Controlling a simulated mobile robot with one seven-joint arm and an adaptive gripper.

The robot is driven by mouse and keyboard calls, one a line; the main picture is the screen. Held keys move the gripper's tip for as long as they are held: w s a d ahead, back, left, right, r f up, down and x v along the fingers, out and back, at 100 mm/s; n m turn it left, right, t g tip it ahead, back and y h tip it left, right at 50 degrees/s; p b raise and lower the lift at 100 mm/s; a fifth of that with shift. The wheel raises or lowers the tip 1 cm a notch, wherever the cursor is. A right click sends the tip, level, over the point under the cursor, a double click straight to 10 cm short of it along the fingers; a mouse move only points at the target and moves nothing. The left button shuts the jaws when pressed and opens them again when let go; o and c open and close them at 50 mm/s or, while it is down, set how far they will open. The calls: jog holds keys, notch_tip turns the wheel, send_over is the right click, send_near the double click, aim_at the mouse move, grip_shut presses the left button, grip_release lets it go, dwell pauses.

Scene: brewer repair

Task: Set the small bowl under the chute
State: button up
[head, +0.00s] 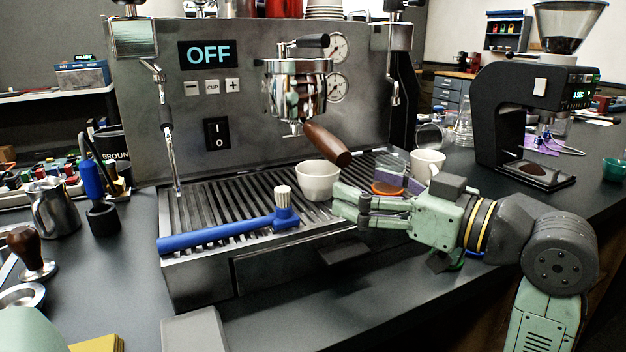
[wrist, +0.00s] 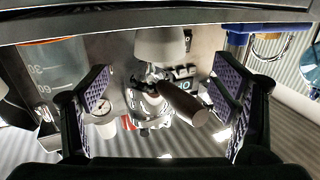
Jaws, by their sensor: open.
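A small teal bowl (head: 614,169) stands on the counter at the far right, cut by the picture's edge. The black grinder (head: 520,118) stands left of it, and its chute area is over a base plate (head: 530,170) with a brown patch. I cannot make out the chute's exact opening. My gripper (head: 347,205) is over the front of the drip tray, far left of the bowl. Its jaws are apart and hold nothing. A white cup (head: 318,182) stands just beyond the fingertips; it shows in the wrist view (wrist: 160,45) between the two pads.
The espresso machine (head: 150,110) has a wood-handled portafilter (head: 328,143) over its drip tray (head: 235,258). A blue brush (head: 230,233) lies on the tray. A measuring glass (head: 391,175) and another white cup (head: 428,163) are close behind my gripper. Counter right of the grinder is partly clear.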

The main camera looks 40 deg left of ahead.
aim_at(335, 176)
jog(key=a+p, duration=0.1)
jog(key=a, duration=0.7)
jog(key=shift+s, duration=0.1)
jog(key=c, duration=1.4)
jog(key=shift+r, duration=0.15)
